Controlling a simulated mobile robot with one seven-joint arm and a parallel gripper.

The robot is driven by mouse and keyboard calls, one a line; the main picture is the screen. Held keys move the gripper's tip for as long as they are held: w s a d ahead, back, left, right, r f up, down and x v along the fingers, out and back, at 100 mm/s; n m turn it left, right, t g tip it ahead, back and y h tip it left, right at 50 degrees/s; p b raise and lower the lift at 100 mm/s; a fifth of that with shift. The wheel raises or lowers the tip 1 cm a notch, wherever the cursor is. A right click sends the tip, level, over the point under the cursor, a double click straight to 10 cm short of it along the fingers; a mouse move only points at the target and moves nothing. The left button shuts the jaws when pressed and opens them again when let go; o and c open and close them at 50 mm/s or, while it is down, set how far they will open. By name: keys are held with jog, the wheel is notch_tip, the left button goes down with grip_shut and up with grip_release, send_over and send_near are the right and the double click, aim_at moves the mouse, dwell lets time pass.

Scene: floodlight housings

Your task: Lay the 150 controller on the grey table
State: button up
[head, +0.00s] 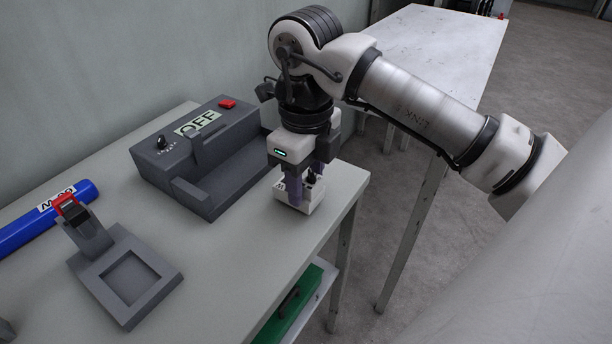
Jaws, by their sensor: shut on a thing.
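My gripper (306,182) points down, its purple fingers shut on a small white box-shaped controller (298,203) with a black knob on top. A finger partly covers it, and its small label is too small and hidden to read. The controller is upright over the right end of the pale grey table (232,254), near its right edge. I cannot tell whether its underside touches the tabletop.
A dark grey fixture (160,180) marked OFF, with a red switch, stands just left of my gripper. A grey stand (128,278) with a square recess and a blue cylinder (45,217) lie further left. A green case (290,305) sits on a shelf below.

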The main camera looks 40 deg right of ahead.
jog(key=shift+f+b, duration=0.45)
jog(key=shift+f, duration=0.1)
jog(key=o, duration=1.2)
notch_tip(320, 180, up, 14)
jog(key=shift+f+p, duration=0.1)
jog(key=shift+p, duration=1)
